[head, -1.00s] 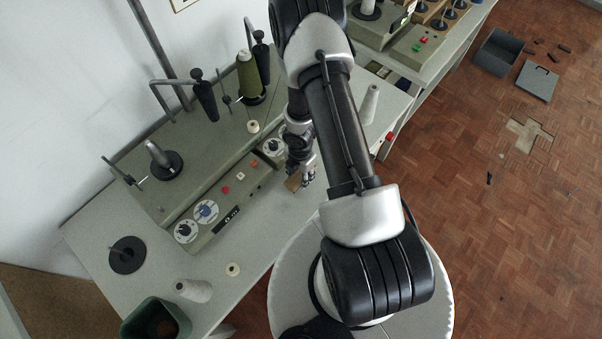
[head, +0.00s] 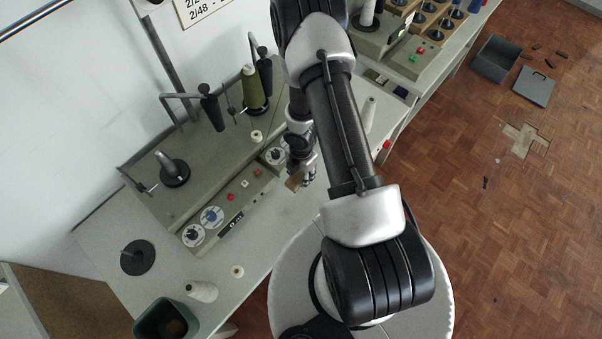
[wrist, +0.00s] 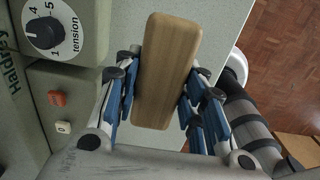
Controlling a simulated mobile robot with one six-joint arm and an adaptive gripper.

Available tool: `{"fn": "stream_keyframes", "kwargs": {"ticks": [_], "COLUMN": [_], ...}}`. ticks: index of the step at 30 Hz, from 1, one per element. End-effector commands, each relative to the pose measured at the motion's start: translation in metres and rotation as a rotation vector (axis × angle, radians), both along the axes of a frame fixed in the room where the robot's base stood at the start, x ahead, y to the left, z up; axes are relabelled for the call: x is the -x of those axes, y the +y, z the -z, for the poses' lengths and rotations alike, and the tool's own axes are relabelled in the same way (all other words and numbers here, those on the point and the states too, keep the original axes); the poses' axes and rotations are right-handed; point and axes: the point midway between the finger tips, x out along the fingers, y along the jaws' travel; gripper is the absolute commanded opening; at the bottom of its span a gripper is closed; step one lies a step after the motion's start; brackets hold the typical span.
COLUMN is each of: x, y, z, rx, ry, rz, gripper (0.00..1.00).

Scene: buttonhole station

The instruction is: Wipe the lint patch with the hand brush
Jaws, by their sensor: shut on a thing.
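The hand brush shows as a wooden block (wrist: 167,70) in the wrist view, and its brown edge shows in the head view (head: 294,182). My gripper (wrist: 163,95) is shut on it, with blue-padded fingers on both sides. In the head view my gripper (head: 305,178) is over the pale table, beside the front of the grey-green winding machine (head: 205,160). The brush's underside is hidden. I cannot make out the lint patch in either view.
The machine's control panel with a tension dial (wrist: 44,33) is close on the left. A white cone (head: 369,113) stands beyond my arm. Another cone (head: 202,291), a small bobbin (head: 238,271), a black disc (head: 138,257) and a green bin (head: 148,325) occupy the near table end.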

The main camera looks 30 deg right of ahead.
Motion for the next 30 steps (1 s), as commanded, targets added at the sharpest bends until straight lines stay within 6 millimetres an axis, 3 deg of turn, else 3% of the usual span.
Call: {"fn": "stream_keyframes", "kwargs": {"ticks": [5, 15, 30], "x": [0.000, 0.000, 0.000], "y": [0.000, 0.000, 0.000], "z": [-0.002, -0.031, -0.030], "rx": [0.000, 0.000, 0.000], "ry": [0.000, 0.000, 0.000], "rz": [0.000, 0.000, 0.000], "gripper": [0.07, 0.07, 0.07]}}
